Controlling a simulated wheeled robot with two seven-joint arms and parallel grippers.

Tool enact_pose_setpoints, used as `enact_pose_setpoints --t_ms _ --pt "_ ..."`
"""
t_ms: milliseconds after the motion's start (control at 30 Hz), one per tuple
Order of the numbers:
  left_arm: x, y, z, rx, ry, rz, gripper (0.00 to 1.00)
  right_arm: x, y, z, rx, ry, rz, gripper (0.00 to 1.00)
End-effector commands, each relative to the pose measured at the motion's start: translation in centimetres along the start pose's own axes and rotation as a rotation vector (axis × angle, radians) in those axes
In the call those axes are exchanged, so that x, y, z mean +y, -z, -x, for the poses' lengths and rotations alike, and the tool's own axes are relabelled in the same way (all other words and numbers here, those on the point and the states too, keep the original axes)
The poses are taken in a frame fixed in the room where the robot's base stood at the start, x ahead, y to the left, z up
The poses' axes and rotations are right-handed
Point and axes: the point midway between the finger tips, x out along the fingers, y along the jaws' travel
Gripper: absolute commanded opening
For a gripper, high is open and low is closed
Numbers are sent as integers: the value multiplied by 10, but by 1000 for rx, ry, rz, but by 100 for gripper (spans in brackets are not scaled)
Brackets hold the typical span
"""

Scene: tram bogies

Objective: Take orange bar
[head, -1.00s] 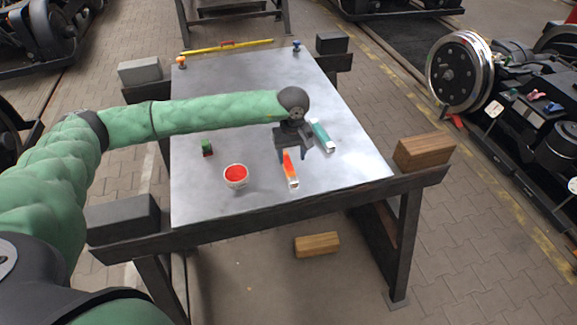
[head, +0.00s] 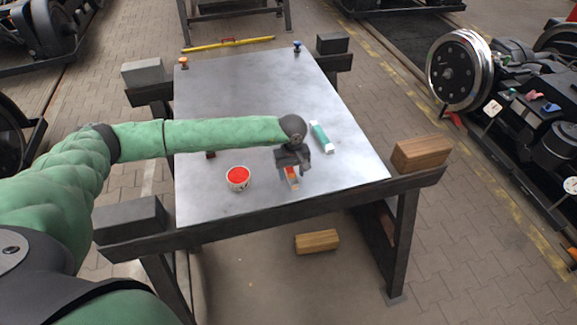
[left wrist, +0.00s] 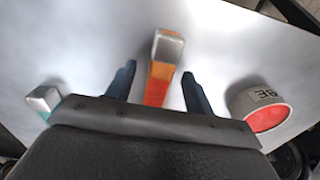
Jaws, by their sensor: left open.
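The orange bar (head: 291,175) with a pale end lies on the metal table near its front. In the head view my left gripper (head: 293,168) is right over it and covers part of it. In the left wrist view the orange bar (left wrist: 158,84) stands between the two fingers of the left gripper (left wrist: 155,88), with clear space on either side. The fingers are open and do not touch it. My right gripper is out of view.
A small dark block (head: 210,154) is partly hidden by my arm.

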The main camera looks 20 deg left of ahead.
Motion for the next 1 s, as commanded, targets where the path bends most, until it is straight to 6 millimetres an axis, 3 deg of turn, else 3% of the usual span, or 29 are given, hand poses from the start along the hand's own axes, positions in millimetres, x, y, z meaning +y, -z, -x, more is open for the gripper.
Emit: enact_pose_setpoints --t_ms 300,567,1000 --pt "0 0 -2 0 0 0 51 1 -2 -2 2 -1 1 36" --pt "0 0 -2 1 0 1 0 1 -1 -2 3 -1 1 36" --pt "0 1 5 3 -1 0 0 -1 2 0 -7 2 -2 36"
